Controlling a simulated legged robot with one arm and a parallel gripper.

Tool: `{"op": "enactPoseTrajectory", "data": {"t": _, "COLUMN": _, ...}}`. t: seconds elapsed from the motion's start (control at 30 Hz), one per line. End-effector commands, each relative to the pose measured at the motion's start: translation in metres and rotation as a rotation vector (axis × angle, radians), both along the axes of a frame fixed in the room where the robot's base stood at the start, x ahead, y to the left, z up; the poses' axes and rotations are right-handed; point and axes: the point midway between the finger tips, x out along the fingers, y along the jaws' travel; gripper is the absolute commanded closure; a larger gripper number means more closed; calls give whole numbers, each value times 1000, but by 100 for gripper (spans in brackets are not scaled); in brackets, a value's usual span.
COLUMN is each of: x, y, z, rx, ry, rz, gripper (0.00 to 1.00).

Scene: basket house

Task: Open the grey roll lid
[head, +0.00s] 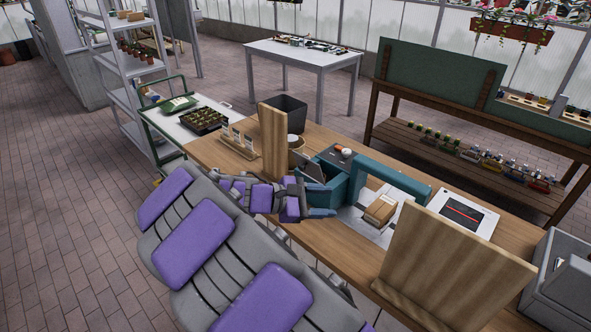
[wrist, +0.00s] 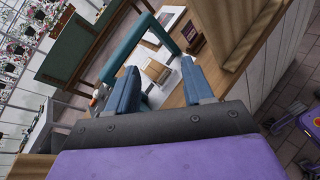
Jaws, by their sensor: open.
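A teal machine (head: 337,187) stands on the wooden workbench. A dark grey tilted panel (head: 311,166), which looks like the grey roll lid, shows at its left side; I cannot tell how far it is open. My gripper (head: 323,200) is open beside the machine's front left, below the panel in the head view. I cannot tell whether it touches the machine. In the wrist view my two blue fingers (wrist: 158,90) are spread with nothing held between them. Teal parts of the machine (wrist: 125,45) show beyond them, and the lid is not clearly seen there.
A teal arch (head: 395,178) spans a pale plate with a brown parcel (head: 381,209). Upright wooden boards stand left (head: 273,145) and right (head: 450,270) of the machine on the bench. A white-framed dark screen (head: 463,214) lies at the right. A dark bin (head: 284,115) stands behind.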

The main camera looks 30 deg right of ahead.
Motion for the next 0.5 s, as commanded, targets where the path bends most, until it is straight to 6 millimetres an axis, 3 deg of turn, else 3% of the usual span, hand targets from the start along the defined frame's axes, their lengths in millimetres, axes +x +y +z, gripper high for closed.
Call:
{"op": "enactPoseTrajectory", "data": {"t": 0.03, "x": 20, "y": 6, "z": -5, "rx": -41, "ry": 48, "rz": 55, "gripper": 49}}
{"op": "enactPoseTrajectory", "data": {"t": 0.3, "x": 115, "y": 54, "z": -40, "rx": -241, "ry": 281, "rz": 343, "gripper": 49}}
{"op": "enactPoseTrajectory", "data": {"t": 0.5, "x": 160, "y": 98, "z": -72, "rx": -338, "ry": 397, "rz": 512, "gripper": 49}}
